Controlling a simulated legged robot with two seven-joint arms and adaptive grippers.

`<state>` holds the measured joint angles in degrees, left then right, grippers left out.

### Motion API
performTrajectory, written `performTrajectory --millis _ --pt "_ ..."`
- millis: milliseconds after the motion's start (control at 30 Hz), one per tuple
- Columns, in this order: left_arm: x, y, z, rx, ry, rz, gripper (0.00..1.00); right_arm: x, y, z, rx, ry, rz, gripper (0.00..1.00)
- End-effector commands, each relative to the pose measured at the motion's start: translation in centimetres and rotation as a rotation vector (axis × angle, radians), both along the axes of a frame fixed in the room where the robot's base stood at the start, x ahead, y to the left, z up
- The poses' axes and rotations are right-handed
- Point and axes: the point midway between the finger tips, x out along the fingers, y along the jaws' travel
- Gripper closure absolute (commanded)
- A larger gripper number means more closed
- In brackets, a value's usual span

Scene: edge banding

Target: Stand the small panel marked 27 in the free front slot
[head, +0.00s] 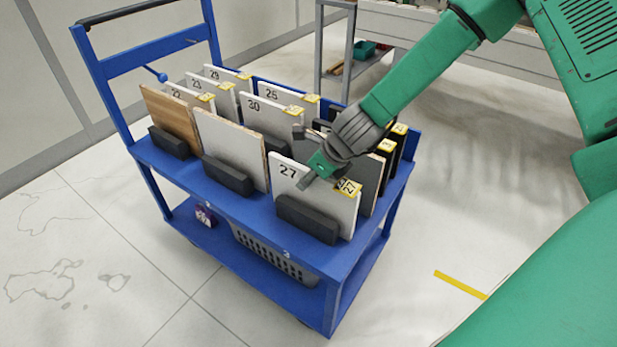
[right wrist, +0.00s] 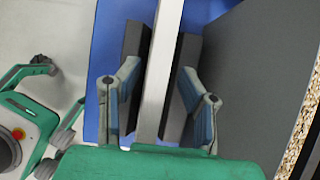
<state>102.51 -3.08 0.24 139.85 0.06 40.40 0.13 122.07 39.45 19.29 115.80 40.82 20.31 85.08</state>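The small white panel marked 27 (head: 318,203) stands upright in the front right slot of the blue cart, behind a dark block (head: 307,219). Its yellow tag shows at the upper right corner. My right gripper (head: 310,162) is at the panel's top edge. In the right wrist view the panel's thin edge (right wrist: 165,50) runs between the two fingers of the gripper (right wrist: 158,90). The fingers are spread, with a gap on each side of the panel. The panel's lower end sits between two dark blocks. My left gripper is not in view.
The blue cart (head: 190,187) holds several other numbered panels in rows. A wood-faced panel (head: 171,122) and a plain pale panel (head: 229,145) stand in the front row to the left. A dark panel (head: 369,187) stands close behind panel 27. A basket (head: 270,255) sits on the lower shelf.

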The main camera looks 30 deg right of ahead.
Motion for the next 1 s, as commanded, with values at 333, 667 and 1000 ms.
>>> performTrajectory --millis 333,667,1000 --pt "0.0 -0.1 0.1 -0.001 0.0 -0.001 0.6 -0.1 0.4 0.3 -0.006 0.0 0.001 0.66" --pt "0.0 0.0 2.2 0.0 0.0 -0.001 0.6 -2.4 -0.8 5.2 -0.001 -0.002 0.0 0.66" --pt "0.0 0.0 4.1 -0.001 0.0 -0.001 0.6 -5.1 -1.9 10.0 -0.002 0.0 0.0 0.66"
